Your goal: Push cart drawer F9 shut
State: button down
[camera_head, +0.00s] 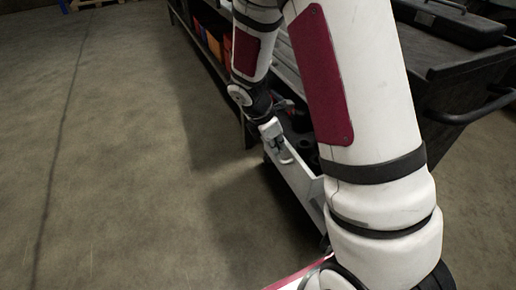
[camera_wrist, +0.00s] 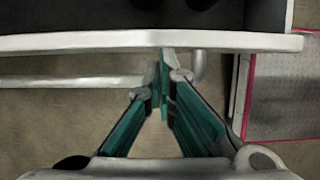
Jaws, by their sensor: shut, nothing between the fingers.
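An open drawer (camera_head: 300,180) with a pale front panel stands out from the dark cart (camera_head: 455,85); no label is readable, so I cannot confirm that it is F9. Dark items lie inside, partly hidden behind my arm. In the wrist view, the drawer's pale top edge (camera_wrist: 90,41) runs across the picture, with a pale handle bar (camera_wrist: 70,82) below it. My gripper (camera_head: 283,153) is at the outer side of the drawer front. In the wrist view, my gripper (camera_wrist: 165,62) is shut and empty, its tips at the handle and front panel. Whether they touch is unclear.
The cart has a black push handle (camera_head: 480,112) at the right and a black case (camera_head: 447,20) on top. A dark shelf or bench (camera_head: 205,40) with orange items stands beyond my arm. The concrete floor (camera_head: 110,150) at left is clear.

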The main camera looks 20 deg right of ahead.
jog(key=d+p, duration=0.1)
jog(key=d, duration=0.7)
jog(key=shift+p, duration=0.4)
